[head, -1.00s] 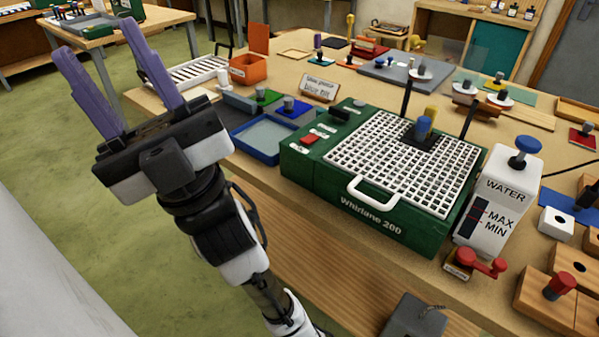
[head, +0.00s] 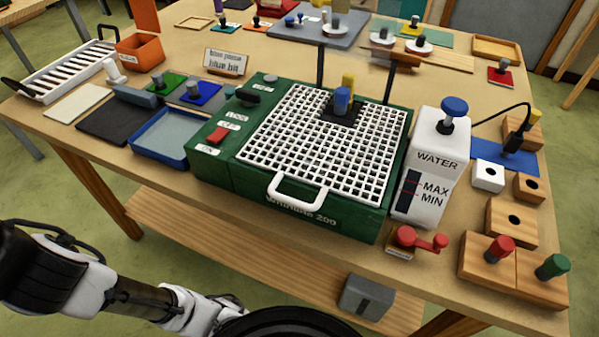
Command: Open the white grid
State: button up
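The white grid (head: 291,141) lies flat on top of the green machine box (head: 225,179), which is marked "Whirlane 200". Its white loop handle (head: 297,190) sticks out at the near edge, over the front of the box. A small black piece with a blue knob (head: 342,101) and a yellow knob stands at the grid's far part. My arm shows at the lower left, well apart from the grid. My gripper is outside the picture, so its fingers are hidden.
A white water tank (head: 430,170) stands right of the box, with a red crank (head: 418,240) in front. A blue tray (head: 160,138) lies to the left. Wooden blocks (head: 511,221) with knobs crowd the right corner. Two dark rods rise behind the grid. Floor is free left of the table.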

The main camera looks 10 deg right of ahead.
aim_at(309, 208)
jog(key=i+l, duration=0.1)
jog(key=k+l+u, duration=0.1)
jog(key=k, duration=0.5)
jog(key=k+l+u, duration=0.1)
jog(key=k+l, duration=0.15)
jog(key=k, duration=0.3)
